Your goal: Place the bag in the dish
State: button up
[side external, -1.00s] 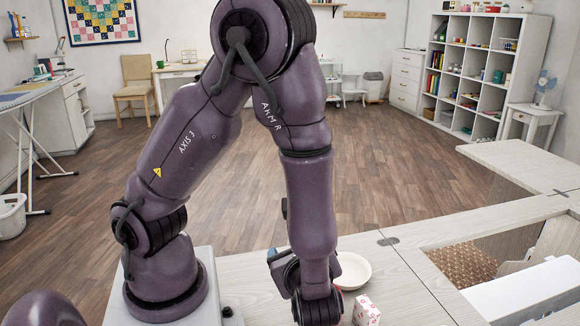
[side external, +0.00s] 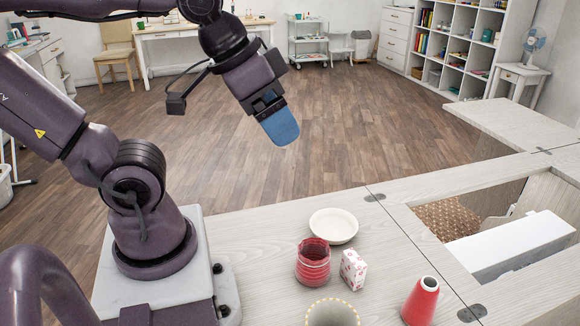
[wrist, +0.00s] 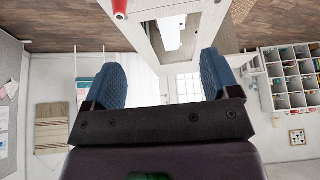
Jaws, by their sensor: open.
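A small white packet with a pink-red pattern (side external: 353,269), likely the bag, stands upright on the pale wood cabinet top. A shallow white dish (side external: 334,226) lies just behind it and looks empty. My gripper (side external: 281,127) is raised high to the left of and beyond the dish, well clear of the top, and only one blue finger shows clearly there. In the wrist view both blue pads of my gripper (wrist: 160,78) are wide apart with nothing between them. The packet and dish are not in the wrist view.
A red ribbed jar (side external: 313,263) stands close left of the packet. A red cone spool (side external: 421,301) stands to the right, and a round container (side external: 332,314) is at the front edge. A recess with a white box (side external: 512,246) opens at the right.

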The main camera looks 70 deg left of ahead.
dwell(0.3)
jog(key=n+g, duration=0.6)
jog(key=n, duration=0.8)
send_over(314, 250)
jog(key=d, duration=0.3)
notch_tip(314, 250, down, 18)
jog(key=f, duration=0.8)
jog(key=s+f, duration=0.1)
jog(key=f, duration=0.3)
jog(key=shift+s+f, duration=0.1)
jog(key=c, duration=0.8)
